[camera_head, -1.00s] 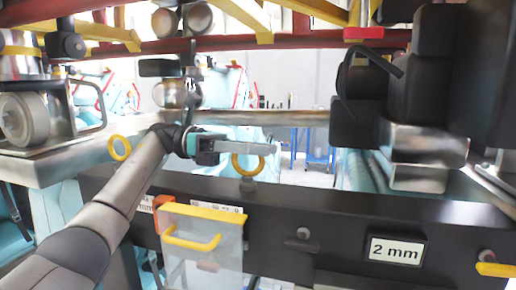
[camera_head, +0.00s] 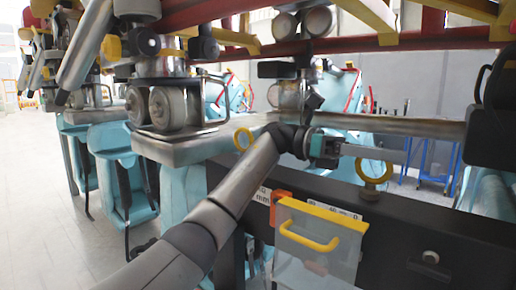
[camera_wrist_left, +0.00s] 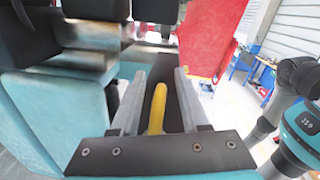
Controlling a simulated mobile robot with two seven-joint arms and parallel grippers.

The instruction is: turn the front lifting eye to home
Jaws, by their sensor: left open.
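A yellow lifting eye (camera_head: 374,172) stands on a short post on top of the dark beam (camera_head: 420,214). My left gripper (camera_head: 392,154) reaches in from the left, level with the eye's upper part. In the left wrist view the eye (camera_wrist_left: 157,108) shows nearly edge-on as a yellow bar. It lies between the two parallel fingers of my open left gripper (camera_wrist_left: 155,88), with a gap visible on both sides. A second yellow ring (camera_head: 243,139) shows farther left, beside my arm. My right gripper is not in view.
A clear cover with a yellow handle (camera_head: 308,236) hangs on the beam's near side, below my left arm. Grey wheels (camera_head: 175,108) and red and yellow framework crowd the space above. Open floor (camera_head: 50,190) lies at the far left.

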